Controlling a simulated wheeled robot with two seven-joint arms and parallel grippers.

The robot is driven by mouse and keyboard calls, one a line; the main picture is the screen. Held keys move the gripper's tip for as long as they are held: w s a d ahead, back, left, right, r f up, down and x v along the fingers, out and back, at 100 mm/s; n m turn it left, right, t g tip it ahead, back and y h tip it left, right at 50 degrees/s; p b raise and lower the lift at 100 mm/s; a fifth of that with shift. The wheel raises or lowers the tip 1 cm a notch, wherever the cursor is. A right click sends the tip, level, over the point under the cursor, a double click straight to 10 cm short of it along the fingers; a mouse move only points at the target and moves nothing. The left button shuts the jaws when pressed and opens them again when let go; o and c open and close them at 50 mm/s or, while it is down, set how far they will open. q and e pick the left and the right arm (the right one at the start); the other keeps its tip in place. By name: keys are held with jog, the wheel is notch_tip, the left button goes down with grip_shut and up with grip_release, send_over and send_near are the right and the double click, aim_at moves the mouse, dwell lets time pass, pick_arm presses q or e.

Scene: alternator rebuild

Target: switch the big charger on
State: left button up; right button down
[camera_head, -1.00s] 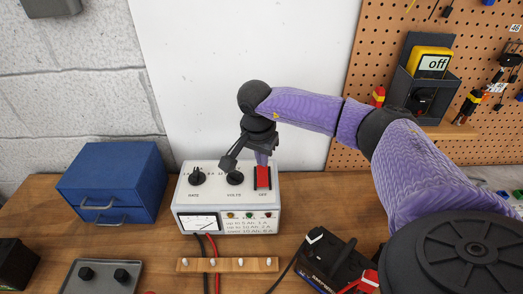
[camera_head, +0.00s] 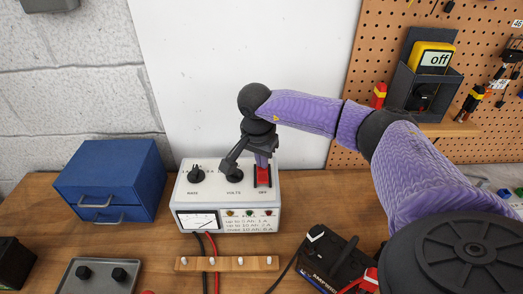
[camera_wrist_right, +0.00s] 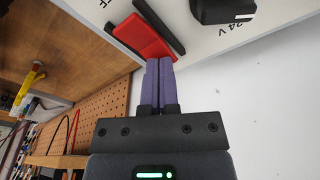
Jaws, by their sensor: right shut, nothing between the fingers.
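The big charger (camera_head: 229,221) is a white box on the wooden bench, with RATE and VOLTS knobs on its sloping top and a meter and small lamps in front. Its red rocker switch (camera_head: 263,175) sits in a black frame at the top right, above the word OFF. My right gripper (camera_head: 262,160) is shut and empty, its fingertips pointing down at the far part of the rocker. In the right wrist view the purple fingertips (camera_wrist_right: 159,62) are at the edge of the red rocker (camera_wrist_right: 146,38), apparently touching it. My left gripper is out of view.
A blue drawer box (camera_head: 112,180) stands left of the charger. A wooden strip (camera_head: 227,264) and red and black leads lie in front. A dark battery (camera_head: 335,262) is at the front right. A pegboard (camera_head: 365,110) with a yellow meter (camera_head: 432,59) is behind at right.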

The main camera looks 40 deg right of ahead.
jog(key=shift+f, duration=0.15)
notch_tip(320, 180, up, 7)
jog(key=p, duration=0.6)
dwell(0.3)
